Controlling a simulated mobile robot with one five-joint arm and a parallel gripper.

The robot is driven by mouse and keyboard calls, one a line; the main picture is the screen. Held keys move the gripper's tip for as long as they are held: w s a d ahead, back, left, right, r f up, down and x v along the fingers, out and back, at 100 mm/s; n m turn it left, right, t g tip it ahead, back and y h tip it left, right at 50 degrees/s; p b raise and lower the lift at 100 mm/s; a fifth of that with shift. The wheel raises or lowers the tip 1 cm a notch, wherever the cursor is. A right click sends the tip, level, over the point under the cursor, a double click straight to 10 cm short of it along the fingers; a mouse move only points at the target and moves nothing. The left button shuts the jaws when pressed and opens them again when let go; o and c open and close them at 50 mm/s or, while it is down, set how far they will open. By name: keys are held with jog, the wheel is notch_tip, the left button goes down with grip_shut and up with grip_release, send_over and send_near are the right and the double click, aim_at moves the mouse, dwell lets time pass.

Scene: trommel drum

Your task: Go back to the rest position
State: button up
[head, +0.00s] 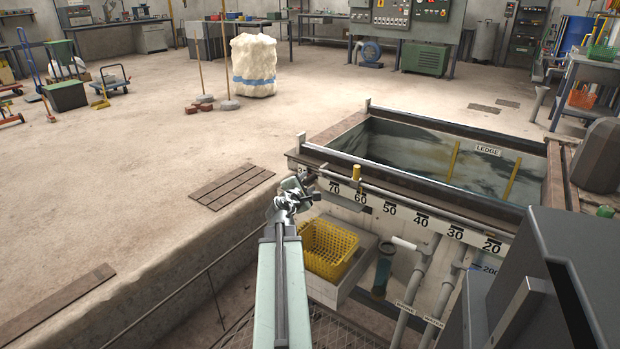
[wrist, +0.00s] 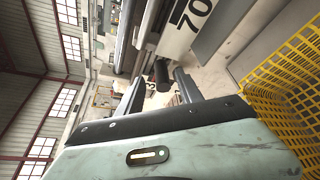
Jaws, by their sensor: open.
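My arm extends forward from the bottom of the head view, and my gripper (head: 300,188) is at its far end, by the near left corner of the tank. In the wrist view my gripper (wrist: 158,88) has its two dark fingers spread apart. A dark cylindrical piece (wrist: 162,74) shows between or just beyond the fingertips; I cannot tell its distance. No held object shows. The tank's numbered scale (head: 412,216) runs right from the gripper, and its "70" mark (wrist: 196,14) shows close by in the wrist view.
A yellow basket (head: 328,248) sits on a ledge below and right of the gripper; it also shows in the wrist view (wrist: 285,100). A yellow-topped fitting (head: 356,178) stands on the tank rim. Pipes (head: 420,285) run below. Open floor (head: 120,150) lies left.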

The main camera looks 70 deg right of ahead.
jog(key=shift+a, duration=0.15)
dwell(0.3)
jog(key=w+a+f+m+t+y+p, duration=0.1)
jog(key=w+a+f+m+y+p, duration=0.2)
jog(key=w+a, duration=1.15)
jog(key=w+a+f+m+t+y+p, duration=0.1)
jog(key=w+a+f+m+y+p, duration=0.3)
jog(key=w+a, duration=1.05)
jog(key=s+a+f+g+y+p, duration=0.15)
jog(key=a+y, duration=0.25)
jog(key=a, duration=1.8)
jog(key=s+a+f+g+y, duration=0.15)
jog(key=a+y, duration=0.35)
jog(key=a, duration=1.7)
notch_tip(320, 180, up, 38)
jog(key=p, duration=3.7)
jog(key=shift+w+d+f+p, duration=0.15)
jog(key=shift+w+d+p, duration=0.1)
jog(key=shift+w+p, duration=0.2)
